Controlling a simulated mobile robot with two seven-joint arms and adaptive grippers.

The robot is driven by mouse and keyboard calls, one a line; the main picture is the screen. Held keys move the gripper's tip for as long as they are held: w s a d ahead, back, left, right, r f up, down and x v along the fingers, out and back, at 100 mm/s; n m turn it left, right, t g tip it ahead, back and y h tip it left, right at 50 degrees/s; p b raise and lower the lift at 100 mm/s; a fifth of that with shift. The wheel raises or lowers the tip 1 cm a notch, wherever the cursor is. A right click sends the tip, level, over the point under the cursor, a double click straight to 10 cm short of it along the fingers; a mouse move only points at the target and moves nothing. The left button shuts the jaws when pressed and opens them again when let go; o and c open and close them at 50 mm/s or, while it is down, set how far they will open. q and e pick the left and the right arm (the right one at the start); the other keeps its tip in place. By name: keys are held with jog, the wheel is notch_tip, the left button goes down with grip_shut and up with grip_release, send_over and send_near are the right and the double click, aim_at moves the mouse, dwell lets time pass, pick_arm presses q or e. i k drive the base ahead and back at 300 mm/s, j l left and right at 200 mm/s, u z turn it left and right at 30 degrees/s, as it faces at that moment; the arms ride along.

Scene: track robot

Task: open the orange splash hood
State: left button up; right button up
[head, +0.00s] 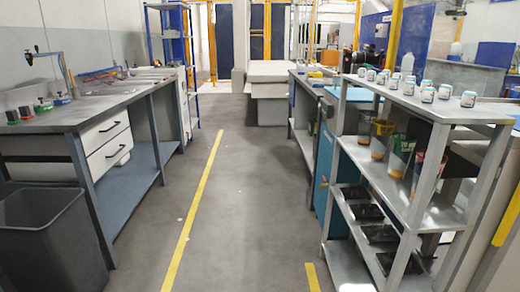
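No orange splash hood can be made out in the head view. A small yellow-orange item (315,74) lies on the far right bench, too small to identify. Neither of my grippers is in view, and no part of my arms shows.
A workbench (105,108) with drawers and a dark bin (50,235) stand at left. A metal shelf (440,108) with small jars, cups and black trays stands at right. The grey floor aisle (240,190) between them is clear, with yellow lines. Pale boxes (270,90) stand at its far end.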

aim_at(328, 57)
jog(key=i+j, duration=0.1)
jog(key=i, duration=1.6)
jog(key=i+j, duration=0.1)
jog(key=i, duration=1.6)
jog(key=i+j+z, duration=0.1)
jog(key=i+z, duration=0.35)
jog(key=i+j+z, duration=0.25)
jog(key=i+z, duration=0.15)
jog(key=i+j+z, duration=1.1)
jog(key=j+z, duration=0.2)
jog(key=j, duration=0.3)
jog(key=k+l+z, duration=0.1)
jog(key=k+z, duration=0.15)
jog(key=z, duration=0.15)
jog(key=k+l+z, duration=0.2)
jog(key=z, duration=0.2)
